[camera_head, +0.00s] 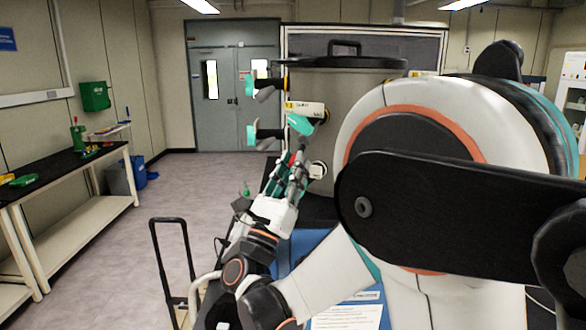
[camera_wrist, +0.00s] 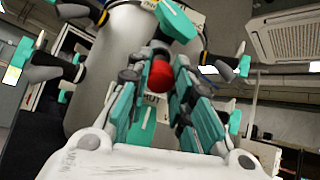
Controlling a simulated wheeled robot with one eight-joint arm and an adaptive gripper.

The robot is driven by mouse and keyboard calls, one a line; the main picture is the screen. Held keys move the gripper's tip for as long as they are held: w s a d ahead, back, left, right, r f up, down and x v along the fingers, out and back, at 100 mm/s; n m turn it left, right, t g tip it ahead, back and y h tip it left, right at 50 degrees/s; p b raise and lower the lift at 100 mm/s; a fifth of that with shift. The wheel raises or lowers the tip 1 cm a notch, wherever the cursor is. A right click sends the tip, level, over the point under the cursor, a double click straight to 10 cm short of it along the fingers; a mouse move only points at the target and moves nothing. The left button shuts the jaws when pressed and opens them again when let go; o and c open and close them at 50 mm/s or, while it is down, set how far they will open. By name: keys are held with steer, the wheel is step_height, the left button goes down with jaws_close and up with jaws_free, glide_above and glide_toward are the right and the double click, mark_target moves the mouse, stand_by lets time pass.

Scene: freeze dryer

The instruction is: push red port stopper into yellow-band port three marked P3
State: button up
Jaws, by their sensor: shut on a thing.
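The red stopper (camera_wrist: 161,74) sits between the fingertips of my gripper (camera_wrist: 158,62) in the wrist view, and my gripper is shut on it. In the head view my gripper (camera_head: 297,165) reaches up toward the grey drum of the dryer (camera_head: 345,140), and only a sliver of red shows between its fingers. Ports with teal valve handles stick out of the drum; one front port with a yellow-marked tag (camera_head: 304,108) is just above my gripper. The tag is too small to read, so I cannot tell which port is P3. A gap to the port is hard to judge.
Two more teal-handled ports (camera_head: 262,133) stick out at the drum's left. A black lid (camera_head: 348,62) tops the drum. A black trolley handle (camera_head: 168,255) stands at lower left, and a side bench (camera_head: 60,165) is along the wall. Floor between is clear.

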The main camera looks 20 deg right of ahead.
steer(key=shift+p+x, duration=0.5)
steer(key=shift+x, duration=1.1)
stand_by(1.1)
steer(key=o, duration=1)
steer(key=shift+d, duration=0.1)
steer(key=shift+o, duration=0.2)
steer(key=v, duration=1.2)
steer(key=shift+f, duration=0.1)
steer(key=b+v, duration=0.5)
steer(key=v, duration=0.2)
steer(key=shift+w, duration=0.1)
